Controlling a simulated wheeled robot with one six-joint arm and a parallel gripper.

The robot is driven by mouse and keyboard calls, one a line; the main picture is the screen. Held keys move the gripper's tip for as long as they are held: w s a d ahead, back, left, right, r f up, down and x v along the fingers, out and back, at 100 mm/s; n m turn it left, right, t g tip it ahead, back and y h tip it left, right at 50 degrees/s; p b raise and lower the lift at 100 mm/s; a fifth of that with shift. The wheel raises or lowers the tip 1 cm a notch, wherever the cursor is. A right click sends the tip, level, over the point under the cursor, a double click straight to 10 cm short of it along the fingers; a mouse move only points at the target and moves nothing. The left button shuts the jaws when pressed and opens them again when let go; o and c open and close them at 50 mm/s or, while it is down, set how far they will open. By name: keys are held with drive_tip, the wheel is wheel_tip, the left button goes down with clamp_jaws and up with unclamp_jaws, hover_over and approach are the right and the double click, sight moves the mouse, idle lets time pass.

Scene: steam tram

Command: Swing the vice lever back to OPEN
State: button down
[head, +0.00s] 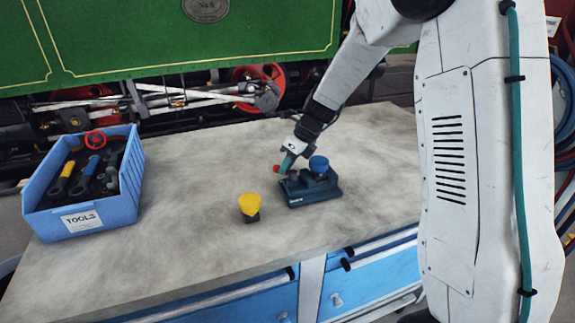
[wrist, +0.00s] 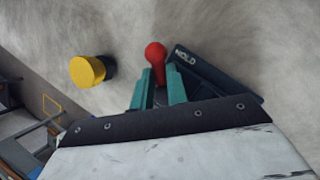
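The small dark blue-grey vice (head: 314,190) sits on the workbench with a blue part (head: 319,164) on top. Its lever ends in a red knob (head: 277,169) at the left side. In the wrist view, the red knob (wrist: 155,53) stands just beyond my teal fingertips, and pale lettering shows on the vice (wrist: 205,70). My gripper (head: 287,161) is down at the lever. In the wrist view my gripper (wrist: 160,84) has one finger on each side of the lever below the knob. Whether both fingers press on it is unclear. The lever's pivot is hidden.
A yellow-topped knob on a dark base (head: 249,206) stands left of the vice; it also shows in the wrist view (wrist: 87,71). A blue tool bin (head: 84,218) stands at the bench's left. The workbench (head: 190,240) is otherwise clear. A green steam tram (head: 120,40) stands behind.

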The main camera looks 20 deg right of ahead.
drive_tip(key=shift+n, duration=0.3)
drive_tip(key=n, duration=0.1)
drive_tip(key=n+g, duration=0.1)
drive_tip(key=n, duration=0.1)
drive_tip(key=n+g, duration=0.1)
drive_tip(key=shift+s+a, duration=0.25)
drive_tip(key=shift+a, duration=0.1)
drive_tip(key=n, duration=0.1)
drive_tip(key=n+g, duration=0.1)
drive_tip(key=n, duration=0.1)
drive_tip(key=n+g, duration=0.1)
drive_tip(key=n, duration=0.1)
drive_tip(key=shift+s+a, duration=0.2)
drive_tip(key=shift+s, duration=0.15)
drive_tip(key=n, duration=0.2)
drive_tip(key=n+g+h, duration=0.1)
drive_tip(key=n, duration=0.1)
drive_tip(key=shift+s+n+g, duration=0.3)
drive_tip(key=shift+s, duration=0.1)
drive_tip(key=n+h, duration=0.1)
drive_tip(key=n, duration=0.1)
drive_tip(key=n+g, duration=0.1)
drive_tip(key=n, duration=0.1)
drive_tip(key=shift+s+d+n+h, duration=0.1)
drive_tip(key=shift+s+n+h, duration=0.2)
drive_tip(key=shift+s+h, duration=0.1)
drive_tip(key=c, duration=1.4)
unclamp_jaws()
